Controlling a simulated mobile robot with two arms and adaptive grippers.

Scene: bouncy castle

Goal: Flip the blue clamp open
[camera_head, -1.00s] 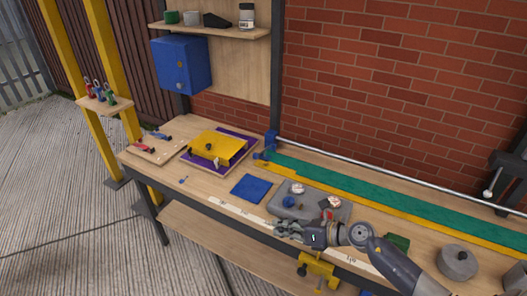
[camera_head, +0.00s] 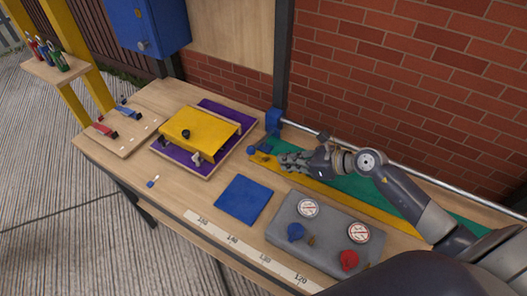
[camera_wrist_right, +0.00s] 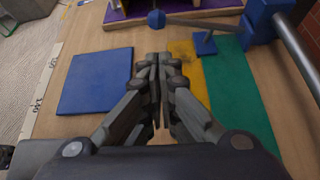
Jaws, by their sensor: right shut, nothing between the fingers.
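A small blue clamp (camera_head: 128,111) lies on a wooden board (camera_head: 130,145) at the far left end of the bench. A red clamp (camera_head: 104,129) lies beside it on the same board. At this size I cannot tell how their levers stand. My right gripper (camera_head: 284,160) is shut and empty above the left end of the green and yellow strips, well to the right of the blue clamp. In the right wrist view its fingers (camera_wrist_right: 165,62) are together, and neither small clamp shows there. My left gripper is out of view.
A yellow plate (camera_head: 205,128) on a purple base (camera_head: 222,112) stands between the board and my gripper. A blue block (camera_head: 274,121) carries a metal rod at the back. A flat blue square (camera_head: 243,199) and a grey panel (camera_head: 322,240) with dials are nearer the front.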

